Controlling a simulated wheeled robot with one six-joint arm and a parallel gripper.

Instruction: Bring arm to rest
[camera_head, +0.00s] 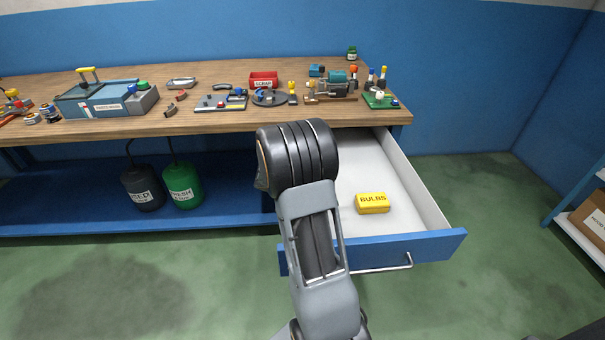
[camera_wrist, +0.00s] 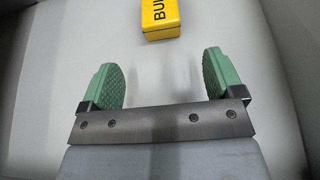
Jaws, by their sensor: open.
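My gripper (camera_wrist: 158,82) shows in the wrist view with its two green pads wide apart and nothing between them. It points at the white floor of the open drawer (camera_head: 390,218). A yellow box marked BULBS (camera_head: 373,203) lies on that drawer floor. The same box shows in the wrist view (camera_wrist: 161,18), beyond the fingertips and apart from them. In the head view my arm reaches up over the drawer's left part, and its links hide my gripper and some of the drawer.
The wooden workbench (camera_head: 220,113) above the drawer holds a blue machine (camera_head: 108,100), a red bin (camera_head: 263,80) and several small parts. A black can (camera_head: 143,188) and a green can (camera_head: 184,185) stand on the blue lower shelf. Green floor (camera_head: 500,270) is clear at right.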

